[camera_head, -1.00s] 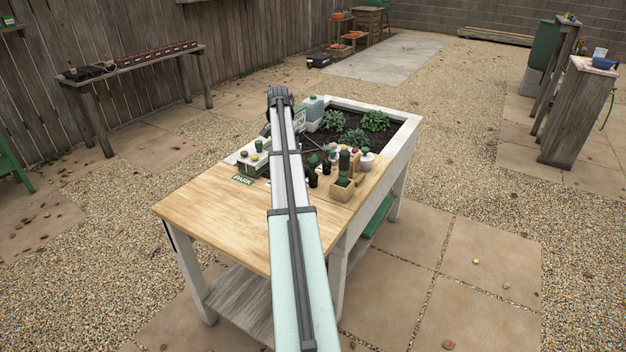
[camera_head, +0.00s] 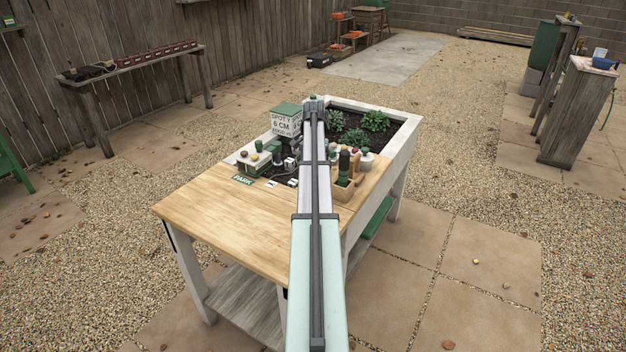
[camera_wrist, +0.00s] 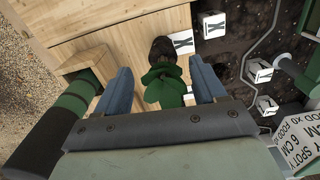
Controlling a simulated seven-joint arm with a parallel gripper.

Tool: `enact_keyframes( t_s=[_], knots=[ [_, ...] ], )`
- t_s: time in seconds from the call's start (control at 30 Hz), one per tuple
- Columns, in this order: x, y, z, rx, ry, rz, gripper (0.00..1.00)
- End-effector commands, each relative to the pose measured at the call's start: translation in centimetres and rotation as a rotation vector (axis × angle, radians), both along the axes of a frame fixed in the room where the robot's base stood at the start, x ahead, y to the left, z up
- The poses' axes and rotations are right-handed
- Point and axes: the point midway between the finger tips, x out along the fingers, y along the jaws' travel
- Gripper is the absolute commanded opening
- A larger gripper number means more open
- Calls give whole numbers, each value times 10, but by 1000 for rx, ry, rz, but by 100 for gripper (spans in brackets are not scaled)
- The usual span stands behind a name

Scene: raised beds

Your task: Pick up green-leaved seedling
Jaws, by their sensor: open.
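A green-leaved seedling (camera_wrist: 163,88) with a dark root plug (camera_wrist: 163,50) shows in the wrist view. My gripper (camera_wrist: 160,72) is open, with one blue finger to the left of the seedling and one to the right. The seedling appears between the fingers, with a gap on both sides; I cannot tell how far it sits below them. In the head view my arm covers the seedling and the fingers.
A green cylinder (camera_wrist: 80,92) is near the left finger. The wooden worktop (camera_head: 220,215) is clear at the front left.

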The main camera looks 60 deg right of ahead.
Motion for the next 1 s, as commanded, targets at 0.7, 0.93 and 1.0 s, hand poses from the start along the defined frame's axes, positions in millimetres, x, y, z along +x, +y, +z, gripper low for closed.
enact_keyframes(
  t_s=[0.7,0.93,1.0],
  knots=[
    [4,-2,-57,0,0,0,70],
    [4,-2,-58,-1,-1,0,68],
    [4,-2,-58,-1,-1,0,61]
  ],
)
